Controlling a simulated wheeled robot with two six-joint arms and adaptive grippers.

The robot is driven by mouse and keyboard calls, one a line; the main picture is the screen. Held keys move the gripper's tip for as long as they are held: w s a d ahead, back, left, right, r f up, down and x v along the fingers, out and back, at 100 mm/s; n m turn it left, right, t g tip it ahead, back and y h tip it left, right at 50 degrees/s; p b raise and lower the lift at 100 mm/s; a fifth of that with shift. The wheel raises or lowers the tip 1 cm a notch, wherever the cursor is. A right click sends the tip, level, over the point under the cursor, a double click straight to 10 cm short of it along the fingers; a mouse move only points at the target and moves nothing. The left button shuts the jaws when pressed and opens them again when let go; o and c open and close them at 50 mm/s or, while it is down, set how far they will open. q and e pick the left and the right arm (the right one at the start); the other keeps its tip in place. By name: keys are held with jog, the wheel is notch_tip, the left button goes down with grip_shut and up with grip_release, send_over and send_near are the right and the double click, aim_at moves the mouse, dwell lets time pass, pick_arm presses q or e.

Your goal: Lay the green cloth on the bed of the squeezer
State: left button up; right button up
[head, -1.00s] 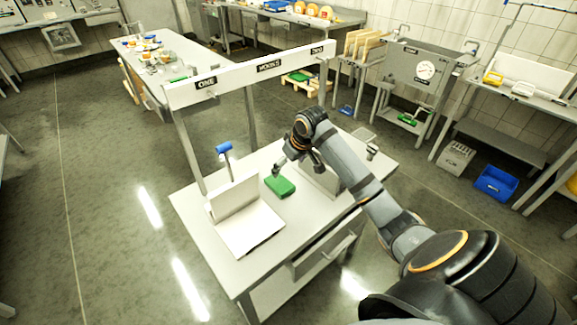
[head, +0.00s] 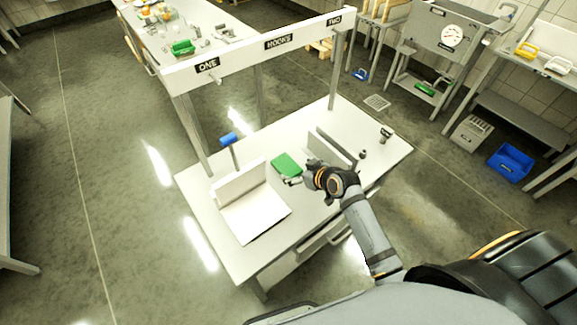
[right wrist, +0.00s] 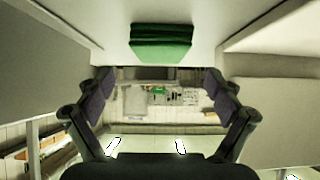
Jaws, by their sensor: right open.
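The green cloth (head: 286,164) lies folded on the white table, between a white L-shaped stand and a grey upright plate. It also shows at the top middle of the right wrist view (right wrist: 161,43) as a thick folded stack. The L-shaped stand has a flat white bed (head: 256,213), bare, and an upright back with a blue-handled lever (head: 228,139) behind it; it looks like the squeezer. My right gripper (head: 291,181) is just on the near side of the cloth, apart from it. Its fingers are open and empty in the right wrist view (right wrist: 158,92). My left gripper is out of view.
A white overhead bar (head: 240,60) labelled ONE, HOOKS, TWO spans the table's far side on posts. The grey upright plate (head: 336,147) stands just right of the cloth. Small dark fittings (head: 386,134) sit at the table's right. The table's front left corner is clear.

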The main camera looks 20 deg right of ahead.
aim_at(287, 165)
jog(key=shift+x, duration=0.8)
jog(key=p+x, duration=0.1)
jog(key=x, duration=0.2)
jog(key=shift+w+a, duration=0.2)
jog(key=shift+w, duration=0.2)
jog(key=shift+w+f, duration=0.15)
jog(key=shift+f, duration=0.1)
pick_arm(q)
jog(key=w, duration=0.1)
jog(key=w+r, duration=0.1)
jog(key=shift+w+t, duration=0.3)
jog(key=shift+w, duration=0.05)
pick_arm(e)
jog(key=shift+r, duration=0.1)
jog(key=c, duration=1.3)
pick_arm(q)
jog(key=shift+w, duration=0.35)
pick_arm(e)
jog(key=shift+o, duration=0.2)
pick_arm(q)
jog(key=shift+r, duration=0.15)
